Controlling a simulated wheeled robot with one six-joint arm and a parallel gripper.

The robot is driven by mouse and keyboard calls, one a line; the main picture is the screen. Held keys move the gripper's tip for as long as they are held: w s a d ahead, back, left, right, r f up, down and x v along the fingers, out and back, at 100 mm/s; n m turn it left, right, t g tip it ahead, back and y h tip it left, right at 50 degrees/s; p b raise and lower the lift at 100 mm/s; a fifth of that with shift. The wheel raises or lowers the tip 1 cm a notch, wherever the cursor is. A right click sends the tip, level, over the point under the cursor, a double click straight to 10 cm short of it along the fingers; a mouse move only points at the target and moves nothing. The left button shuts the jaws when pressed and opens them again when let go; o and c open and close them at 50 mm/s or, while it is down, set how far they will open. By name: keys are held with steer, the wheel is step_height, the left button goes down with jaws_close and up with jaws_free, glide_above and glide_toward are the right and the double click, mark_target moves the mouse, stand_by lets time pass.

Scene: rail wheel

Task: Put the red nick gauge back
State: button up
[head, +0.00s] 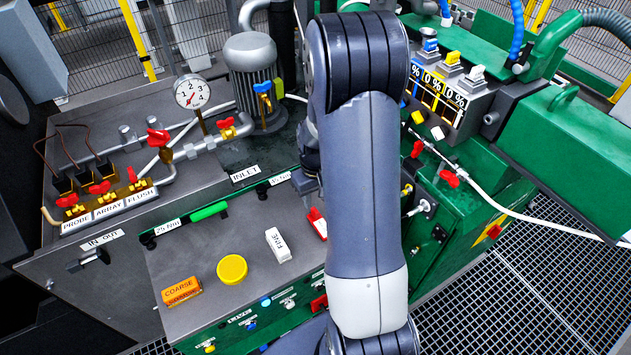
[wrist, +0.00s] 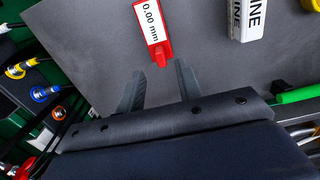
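The red nick gauge (wrist: 153,32) is a flat red piece with a white face reading "0.00 mm". It lies on the grey bench top in the wrist view, its narrow red end towards my gripper. In the head view the red gauge (head: 317,224) shows just left of my arm, which partly covers it. My gripper (wrist: 160,69) is open and empty. Its two dark fingertips are close to the gauge's narrow end, one on each side; I cannot tell whether they touch it. In the head view my arm hides the fingers.
A white FINE block (head: 278,245), a yellow round piece (head: 232,269) and an orange COARSE block (head: 181,292) stand on the grey top (head: 205,318). A green-handled tool (head: 209,211) lies along its back edge. Valves, a pressure gauge (head: 191,93) and a motor (head: 252,80) stand behind.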

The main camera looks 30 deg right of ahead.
mark_target(315, 210)
step_height(315, 210, up, 8)
steer(key=shift+f+b, duration=0.25)
steer(key=shift+b, duration=0.15)
step_height(315, 210, down, 12)
steer(key=shift+r+p, duration=0.1)
steer(key=shift+p, duration=0.85)
steer(key=shift+w+r, duration=0.1)
steer(key=shift+r, duration=0.15)
steer(key=shift+r+b, duration=0.35)
steer(key=shift+r, duration=1.05)
